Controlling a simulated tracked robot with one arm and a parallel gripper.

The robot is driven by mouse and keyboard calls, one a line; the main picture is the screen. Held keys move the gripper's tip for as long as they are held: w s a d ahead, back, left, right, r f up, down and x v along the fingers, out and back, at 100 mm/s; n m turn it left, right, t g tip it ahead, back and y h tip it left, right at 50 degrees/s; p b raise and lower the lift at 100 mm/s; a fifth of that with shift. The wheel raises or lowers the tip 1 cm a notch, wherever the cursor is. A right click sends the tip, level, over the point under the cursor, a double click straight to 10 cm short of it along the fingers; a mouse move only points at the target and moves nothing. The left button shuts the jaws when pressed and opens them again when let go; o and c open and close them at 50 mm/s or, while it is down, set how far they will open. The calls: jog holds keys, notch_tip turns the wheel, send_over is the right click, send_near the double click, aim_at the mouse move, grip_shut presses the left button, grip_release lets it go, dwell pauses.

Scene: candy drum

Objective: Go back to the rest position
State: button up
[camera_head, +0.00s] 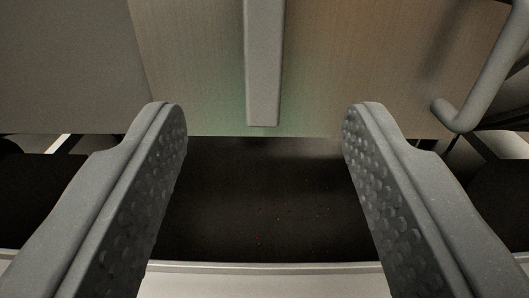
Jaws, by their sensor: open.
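My gripper (265,112) is open and empty. Its two grey fingers, with bumpy inner faces, reach in from the lower left and lower right and stand wide apart. Between and beyond them is a pale wood-toned panel (200,60). A grey vertical bar (264,65) runs down the panel's middle and ends in line with the gap between the fingertips. I cannot tell whether the fingers touch anything; no contact shows.
A curved grey tubular handle (487,80) sticks out at the upper right, near the right finger. Below the panel is a dark surface (260,200) with tiny reddish specks. A light ledge (265,268) crosses the bottom. A plain grey surface (65,65) fills the upper left.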

jog(key=s+r+g+b, duration=0.2)
jog(key=s+r, duration=0.1)
jog(key=s, duration=0.8)
jog(key=shift+s+a+g+b, duration=0.15)
jog(key=shift+a+g+b, duration=0.15)
jog(key=shift+a, duration=0.05)
dwell(0.3)
